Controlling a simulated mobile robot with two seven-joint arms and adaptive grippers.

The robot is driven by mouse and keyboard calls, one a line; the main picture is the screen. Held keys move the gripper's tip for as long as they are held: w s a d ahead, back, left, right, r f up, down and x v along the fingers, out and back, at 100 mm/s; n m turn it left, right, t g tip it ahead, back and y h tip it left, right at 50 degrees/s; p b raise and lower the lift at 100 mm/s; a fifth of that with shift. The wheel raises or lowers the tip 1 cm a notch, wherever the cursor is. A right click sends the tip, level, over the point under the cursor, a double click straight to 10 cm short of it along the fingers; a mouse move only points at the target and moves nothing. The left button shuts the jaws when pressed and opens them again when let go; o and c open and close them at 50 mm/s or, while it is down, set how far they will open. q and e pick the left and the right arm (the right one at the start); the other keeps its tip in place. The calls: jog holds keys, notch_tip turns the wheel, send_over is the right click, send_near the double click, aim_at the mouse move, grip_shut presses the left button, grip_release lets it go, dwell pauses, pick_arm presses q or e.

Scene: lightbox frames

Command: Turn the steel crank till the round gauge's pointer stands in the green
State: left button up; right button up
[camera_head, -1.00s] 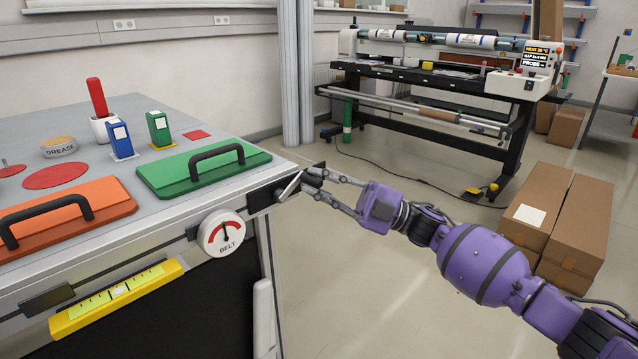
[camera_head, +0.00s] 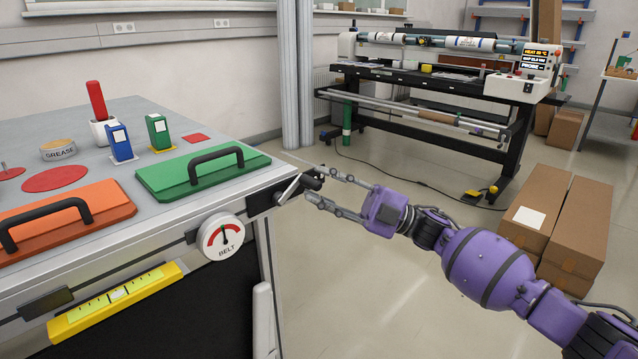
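The steel crank (camera_head: 289,189) sits on a dark mount at the right end of the workbench's front edge, with a dark grip (camera_head: 312,178) at its outer end. My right gripper (camera_head: 316,184) is just right of the crank, its two fingers spread apart, one above and one below the grip. The fingers look open and not clamped on it; contact is hard to tell. The round BELT gauge (camera_head: 221,237) is on the bench front, left of the crank. Its dark pointer stands about straight up; red marks show on the dial, and I cannot make out green there. My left gripper is not in view.
On the bench lie a green lid (camera_head: 203,170) and an orange lid (camera_head: 62,218) with black handles. A yellow level-like strip (camera_head: 116,299) is on the bench front. Cardboard boxes (camera_head: 560,225) stand on the floor at right. The floor beside the bench is clear.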

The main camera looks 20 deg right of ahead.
jog(key=v, duration=1.1)
jog(key=shift+r, duration=0.15)
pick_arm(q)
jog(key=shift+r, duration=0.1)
pick_arm(e)
jog(key=shift+o, duration=0.3)
